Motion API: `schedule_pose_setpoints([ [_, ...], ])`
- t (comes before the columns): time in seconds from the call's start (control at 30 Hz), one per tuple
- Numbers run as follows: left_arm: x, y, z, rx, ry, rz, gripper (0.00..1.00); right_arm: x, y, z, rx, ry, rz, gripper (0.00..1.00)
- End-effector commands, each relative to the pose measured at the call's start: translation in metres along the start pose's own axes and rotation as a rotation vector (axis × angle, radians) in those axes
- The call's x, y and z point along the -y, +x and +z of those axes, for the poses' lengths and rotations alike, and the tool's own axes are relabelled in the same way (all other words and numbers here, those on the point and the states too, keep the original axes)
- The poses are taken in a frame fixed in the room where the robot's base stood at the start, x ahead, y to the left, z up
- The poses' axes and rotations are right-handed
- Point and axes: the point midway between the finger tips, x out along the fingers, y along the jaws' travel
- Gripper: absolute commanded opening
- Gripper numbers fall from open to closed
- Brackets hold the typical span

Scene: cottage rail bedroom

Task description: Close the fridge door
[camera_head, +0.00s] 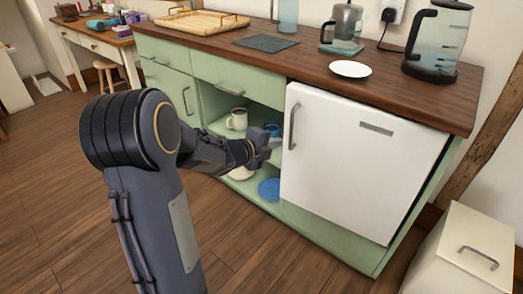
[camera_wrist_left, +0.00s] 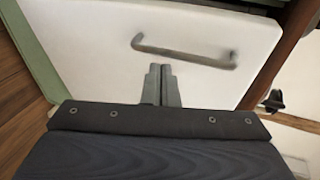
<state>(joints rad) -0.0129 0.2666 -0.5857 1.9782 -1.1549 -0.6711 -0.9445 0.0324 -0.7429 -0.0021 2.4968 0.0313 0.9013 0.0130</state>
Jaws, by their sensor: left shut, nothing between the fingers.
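The fridge door (camera_head: 350,165) is the white panel in the green counter unit in the head view. Its grey handle (camera_head: 292,127) is upright near its left edge. The door looks shut or nearly shut; I cannot tell if a small gap is left. My left gripper (camera_head: 276,146) is shut and empty, just left of the handle. In the left wrist view the shut fingers (camera_wrist_left: 161,72) point at the door (camera_wrist_left: 95,50), beside the handle (camera_wrist_left: 185,53). I cannot tell if they touch the door. My right gripper is not in view.
The wooden countertop (camera_head: 300,62) holds a white plate (camera_head: 350,69), a kettle (camera_head: 437,45) and a tray (camera_head: 202,23). Open shelves left of the door hold a mug (camera_head: 237,119) and blue dishes (camera_head: 269,189).

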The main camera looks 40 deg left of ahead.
Motion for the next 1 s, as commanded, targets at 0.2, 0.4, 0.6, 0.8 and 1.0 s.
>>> schedule_pose_setpoints([
  [0.2,0.009,0.03,0.0,0.0,0.001,-0.001,0.0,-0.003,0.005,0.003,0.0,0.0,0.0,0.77],
  [0.4,0.013,0.039,0.0,0.0,-0.001,-0.001,0.0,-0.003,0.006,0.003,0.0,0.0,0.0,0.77],
  [0.6,0.013,0.039,0.0,0.001,-0.001,-0.001,0.0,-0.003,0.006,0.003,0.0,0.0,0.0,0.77],
  [0.8,0.017,0.048,0.005,0.001,0.002,0.001,0.0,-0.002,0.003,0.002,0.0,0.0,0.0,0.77],
  [1.0,0.028,0.082,0.018,0.001,0.001,0.003,0.0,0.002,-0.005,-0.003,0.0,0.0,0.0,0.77],
])
